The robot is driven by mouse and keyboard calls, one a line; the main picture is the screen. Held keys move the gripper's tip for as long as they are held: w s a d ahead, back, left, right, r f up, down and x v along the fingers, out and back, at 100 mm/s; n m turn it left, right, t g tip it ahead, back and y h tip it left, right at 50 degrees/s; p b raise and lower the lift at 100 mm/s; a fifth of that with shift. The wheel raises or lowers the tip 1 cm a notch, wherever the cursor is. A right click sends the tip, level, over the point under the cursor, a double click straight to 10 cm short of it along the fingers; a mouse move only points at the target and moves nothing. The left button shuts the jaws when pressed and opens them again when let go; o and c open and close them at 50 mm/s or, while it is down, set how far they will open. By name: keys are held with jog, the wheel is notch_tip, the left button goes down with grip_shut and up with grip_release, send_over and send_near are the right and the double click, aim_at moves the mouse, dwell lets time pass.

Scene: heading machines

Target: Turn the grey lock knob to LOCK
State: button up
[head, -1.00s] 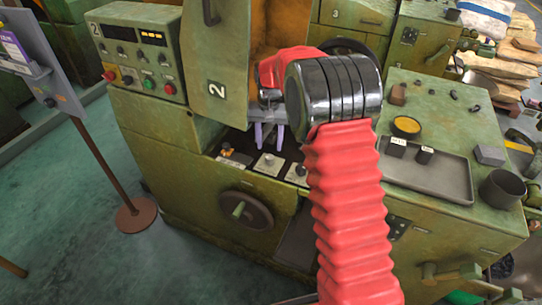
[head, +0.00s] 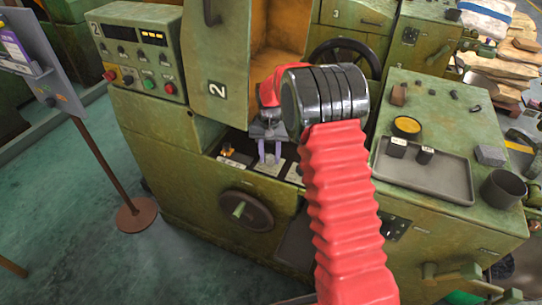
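My gripper (head: 270,159) points down over the dark recessed panel on the front of the green machine. Its two purple fingers are apart, with a visible gap between them. The fingertips are at the middle pale plate (head: 266,168), where a small grey knob showed earlier. That knob is now mostly hidden by the fingers, and I cannot tell whether they touch it. Another pale plate with a knob (head: 296,173) is to the right, partly behind my red-sleeved arm. An orange-yellow knob (head: 228,150) is to the left. The plate lettering is too small to read.
A handwheel (head: 245,211) sticks out below the panel. A grey tray (head: 440,178) and a dark cup (head: 502,188) stand on the right-hand top. A control box (head: 140,58) is at the upper left.

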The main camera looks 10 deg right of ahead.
jog(key=c, duration=0.7)
jog(key=shift+d, duration=0.2)
jog(key=shift+c, duration=0.2)
jog(key=shift+a, duration=0.1)
jog(key=shift+n, duration=0.5)
jog(key=n, duration=0.4)
jog(key=shift+n, duration=0.3)
jog(key=n, duration=1.1)
jog(key=shift+n, duration=0.4)
jog(key=n, duration=0.6)
jog(key=shift+n, duration=0.3)
